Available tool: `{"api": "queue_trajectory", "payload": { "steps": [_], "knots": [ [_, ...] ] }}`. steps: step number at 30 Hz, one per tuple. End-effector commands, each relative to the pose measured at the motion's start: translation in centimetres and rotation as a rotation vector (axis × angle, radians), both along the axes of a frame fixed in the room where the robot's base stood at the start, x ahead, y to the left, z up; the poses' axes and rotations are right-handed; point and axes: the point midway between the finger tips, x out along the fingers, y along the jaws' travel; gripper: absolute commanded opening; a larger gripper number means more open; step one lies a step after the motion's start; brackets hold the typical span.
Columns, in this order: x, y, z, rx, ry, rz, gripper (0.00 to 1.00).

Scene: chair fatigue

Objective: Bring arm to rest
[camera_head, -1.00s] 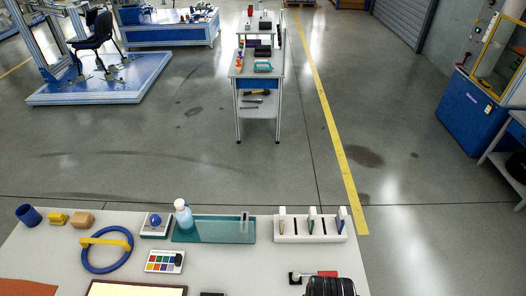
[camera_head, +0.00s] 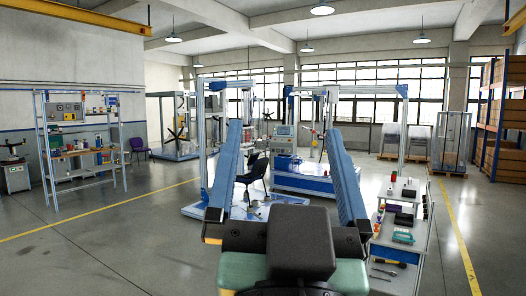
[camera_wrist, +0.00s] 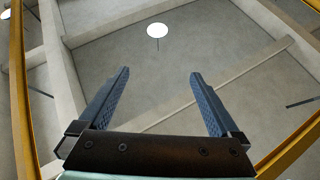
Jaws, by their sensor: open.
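My gripper (camera_head: 286,165) is raised in front of the head camera with its two blue fingers spread wide apart. Nothing is between the fingers. In the wrist view my gripper (camera_wrist: 158,98) is also open and empty, with only the ceiling and a round lamp (camera_wrist: 157,30) beyond it. The gripper touches nothing that I can see.
A blue-based test frame with a dark chair (camera_head: 251,178) stands behind the gripper. Shelving (camera_head: 82,150) is at the left. The grey floor (camera_head: 110,240) at left is clear.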

Motion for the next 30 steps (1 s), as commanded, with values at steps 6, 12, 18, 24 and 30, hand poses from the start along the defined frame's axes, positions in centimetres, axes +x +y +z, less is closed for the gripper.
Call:
{"api": "queue_trajectory", "payload": {
  "steps": [6,12,18,24,30],
  "knots": [
    [-4.3,2.3,4.8,-0.092,-0.193,-0.021,0.98],
    [-4.4,2.3,4.9,-0.096,-0.199,-0.025,0.98],
    [-4.4,2.3,3.6,-0.094,-0.196,-0.023,0.98],
    [-4.3,2.3,2.0,-0.094,-0.196,-0.020,0.98],
    [-4.3,2.3,2.0,-0.094,-0.196,-0.020,0.98]
  ]
}}
